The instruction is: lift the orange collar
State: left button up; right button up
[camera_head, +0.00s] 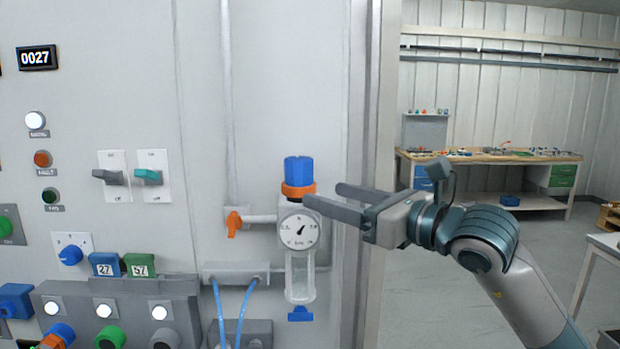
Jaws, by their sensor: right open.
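The orange collar (298,190) is a ring just under a blue ribbed knob (299,170), on top of a wall-mounted unit with a round gauge (299,230). My right gripper (322,194) comes in from the right with its fingers pointing left. Its jaws are open and empty. The nearer finger's tip reaches close to the collar's lower right; I cannot tell if it touches. The other finger ends to the right of the collar. My left gripper is not in view.
An orange valve handle (234,223) on a pipe is left of the gauge. A clear bowl (300,277) hangs below it, with a blue tap (300,314) underneath. Switches and buttons fill the panel at left. A workbench (490,158) stands far back right.

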aim_at(312, 191)
jog(key=p+x, duration=0.2)
jog(key=x, duration=0.4)
jog(key=shift+a, duration=0.1)
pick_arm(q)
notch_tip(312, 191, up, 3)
pick_arm(e)
jog(key=shift+f, duration=0.1)
jog(key=shift+c, duration=0.4)
